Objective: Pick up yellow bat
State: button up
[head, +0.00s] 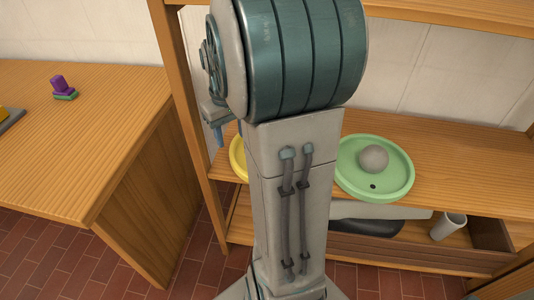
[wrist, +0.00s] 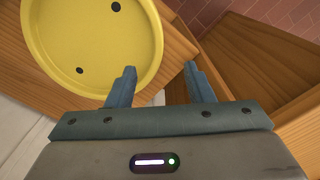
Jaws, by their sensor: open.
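The yellow bat (wrist: 100,42) is a round, shallow-rimmed disc with small dark holes. It lies on the wooden shelf, filling the upper left of the wrist view. In the head view only its left part (head: 237,160) shows; my arm hides the rest. My gripper (wrist: 160,70) is open and empty. Its left finger overlaps the bat's rim in the picture and its right finger is outside the rim, over the shelf edge. I cannot tell whether a finger touches the bat. In the head view a bluish finger of my gripper (head: 218,134) shows just left of the bat.
A green bat (head: 348,181) with a grey ball (head: 374,158) lies to the right on the same shelf (head: 450,165). A grey cup (head: 449,226) stands below. A wooden upright (head: 190,110) is close left of my gripper. A table (head: 70,150) stands at left.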

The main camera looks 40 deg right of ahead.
notch_tip(320, 180, down, 6)
jog(key=shift+s+b, duration=0.1)
jog(key=shift+b, duration=0.65)
jog(key=f, duration=0.1)
jog(key=f+b, duration=0.1)
jog(key=f, duration=0.1)
jog(key=f+b, duration=0.1)
jog(key=f, duration=0.1)
jog(key=shift+s+d+f, duration=0.1)
jog(key=shift+s+d, duration=0.15)
grip_shut()
